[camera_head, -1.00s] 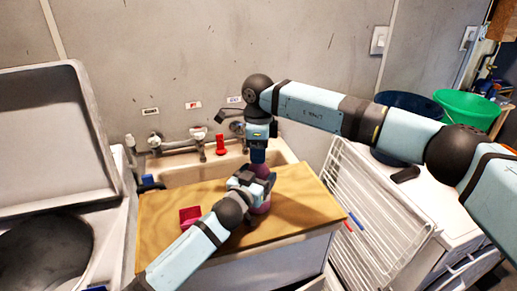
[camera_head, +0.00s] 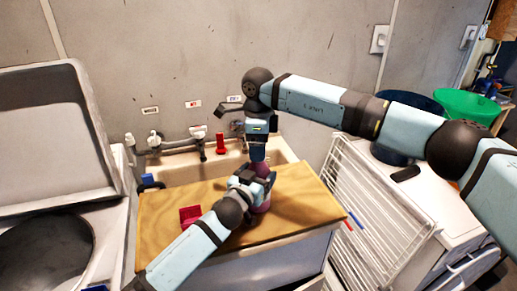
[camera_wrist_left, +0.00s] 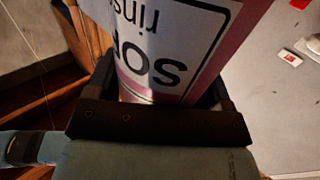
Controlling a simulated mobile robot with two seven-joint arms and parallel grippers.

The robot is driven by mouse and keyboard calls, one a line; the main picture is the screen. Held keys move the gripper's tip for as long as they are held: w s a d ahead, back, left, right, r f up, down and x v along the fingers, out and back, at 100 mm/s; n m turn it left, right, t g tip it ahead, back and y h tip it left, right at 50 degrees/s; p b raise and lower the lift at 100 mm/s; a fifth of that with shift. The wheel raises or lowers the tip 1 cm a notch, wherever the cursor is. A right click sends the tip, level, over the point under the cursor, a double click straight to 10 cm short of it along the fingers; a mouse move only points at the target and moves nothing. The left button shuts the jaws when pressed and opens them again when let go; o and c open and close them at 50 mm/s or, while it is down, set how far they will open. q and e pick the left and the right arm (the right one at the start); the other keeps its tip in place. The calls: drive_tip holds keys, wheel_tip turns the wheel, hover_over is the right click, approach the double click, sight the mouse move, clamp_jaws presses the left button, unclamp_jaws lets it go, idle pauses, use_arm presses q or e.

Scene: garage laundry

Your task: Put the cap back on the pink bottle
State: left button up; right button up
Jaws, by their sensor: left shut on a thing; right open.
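The pink bottle (camera_head: 262,203) stands upright on the wooden board, partly covered by my left gripper. In the left wrist view the bottle (camera_wrist_left: 165,50) fills the space between the fingers, with its white label and dark lettering upside down. My left gripper (camera_head: 257,183) is shut around the bottle's body. My right gripper (camera_head: 257,154) points down directly above the bottle's top and is open. The bottle's top is largely hidden by the two grippers. I cannot make out the cap or tell whether it sits on the bottle.
The wooden board (camera_head: 165,228) has free room at its left and right. A small dark-pink object (camera_head: 190,215) lies on it at left. Behind are the sink (camera_head: 190,175), taps and a red object (camera_head: 220,143). A white drying rack (camera_head: 370,215) stands at right.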

wheel_tip(320, 180, up, 11)
idle(0.3)
drive_tip(key=shift+f, duration=0.1)
use_arm(q)
drive_tip(key=o, duration=1.7)
drive_tip(key=v, duration=1.3)
drive_tip(key=shift+s+a+b, duration=0.2)
drive_tip(key=shift+s+b, duration=0.1)
drive_tip(key=shift+s, duration=0.05)
use_arm(e)
drive_tip(key=shift+f, duration=0.3)
